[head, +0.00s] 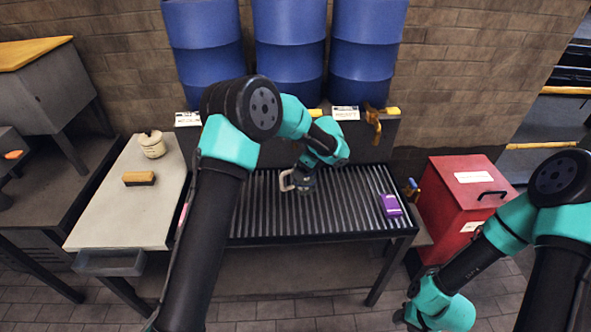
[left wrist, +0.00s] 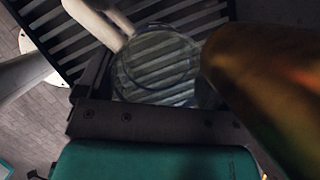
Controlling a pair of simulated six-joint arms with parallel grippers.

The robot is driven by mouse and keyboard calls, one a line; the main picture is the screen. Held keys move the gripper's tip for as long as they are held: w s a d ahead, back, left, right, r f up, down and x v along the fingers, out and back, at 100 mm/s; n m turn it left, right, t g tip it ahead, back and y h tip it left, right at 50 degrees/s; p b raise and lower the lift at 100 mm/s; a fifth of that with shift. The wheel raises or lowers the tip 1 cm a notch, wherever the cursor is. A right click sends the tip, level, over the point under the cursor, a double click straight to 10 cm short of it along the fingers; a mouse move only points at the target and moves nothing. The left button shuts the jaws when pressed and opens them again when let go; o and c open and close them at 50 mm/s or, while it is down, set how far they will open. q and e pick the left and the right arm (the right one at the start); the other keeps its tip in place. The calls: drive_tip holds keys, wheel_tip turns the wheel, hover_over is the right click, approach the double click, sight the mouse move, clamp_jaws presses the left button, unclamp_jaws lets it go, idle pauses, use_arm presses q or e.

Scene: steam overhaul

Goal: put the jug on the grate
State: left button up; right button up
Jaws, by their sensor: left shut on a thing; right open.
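The jug is clear glass with a whitish handle (head: 286,181); in the left wrist view its round glass body (left wrist: 155,65) shows with grate bars visible through it. My left gripper (head: 303,182) is shut on the jug, over the left-middle part of the slatted metal grate (head: 345,215). The gripper and arm hide much of the jug in the head view, and I cannot tell whether it touches the bars. My right gripper (head: 404,316) is low in the head view, away from the grate in front of the red box, open, its fingertips hardly visible.
A purple box (head: 390,205) lies on the grate's right end. Brass taps (head: 373,122) and blue barrels (head: 290,50) stand behind. A red box (head: 460,200) is at right. A pale table (head: 120,215) at left holds a brush (head: 139,178) and a cream pot (head: 152,145).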

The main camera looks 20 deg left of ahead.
use_arm(q)
drive_tip(key=a, duration=0.1)
drive_tip(key=a+f, duration=0.2)
drive_tip(key=shift+w, duration=0.3)
drive_tip(key=shift+w+a+f, duration=0.1)
drive_tip(key=shift+a+f, duration=0.2)
drive_tip(key=shift+f, duration=0.15)
drive_tip(key=o, duration=1.1)
drive_tip(key=v, duration=1.2)
